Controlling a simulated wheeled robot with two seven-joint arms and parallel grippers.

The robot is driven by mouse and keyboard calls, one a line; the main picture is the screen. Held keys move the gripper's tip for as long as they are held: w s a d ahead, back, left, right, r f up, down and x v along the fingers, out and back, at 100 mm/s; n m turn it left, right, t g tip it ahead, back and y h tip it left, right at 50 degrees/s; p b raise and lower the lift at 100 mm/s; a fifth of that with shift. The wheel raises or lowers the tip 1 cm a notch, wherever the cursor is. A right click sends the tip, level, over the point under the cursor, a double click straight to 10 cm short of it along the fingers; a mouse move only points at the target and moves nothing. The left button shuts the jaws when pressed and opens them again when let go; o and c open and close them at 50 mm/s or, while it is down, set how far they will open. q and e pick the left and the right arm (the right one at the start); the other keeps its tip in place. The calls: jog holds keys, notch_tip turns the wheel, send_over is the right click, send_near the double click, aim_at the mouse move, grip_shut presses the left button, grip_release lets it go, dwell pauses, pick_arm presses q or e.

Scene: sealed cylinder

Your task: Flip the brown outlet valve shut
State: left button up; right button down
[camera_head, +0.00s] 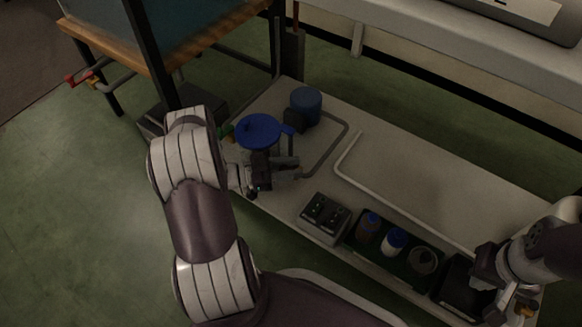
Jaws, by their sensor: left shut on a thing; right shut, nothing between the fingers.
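A cylinder with a round blue lid (258,130) stands on the far left part of the pale bench. The valve is not clearly visible elsewhere. My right gripper (497,297) is at the bottom right, shut and empty.
A blue container (306,104) stands behind the cylinder. Grey bent tubing (385,196) lies across the bench (440,180). A grey box (324,214) and a dark rack (352,241) with bottles line the near edge. A wooden-edged tank stand (150,65) is at the upper left.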

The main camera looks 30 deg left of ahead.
pick_arm(q)
jog(key=o, duration=1)
jog(key=shift+c, duration=0.2)
jog(key=shift+s+a+r, duration=0.1)
jog(key=shift+a, duration=0.15)
jog(key=p+v, duration=0.4)
jog(key=v, duration=0.8)
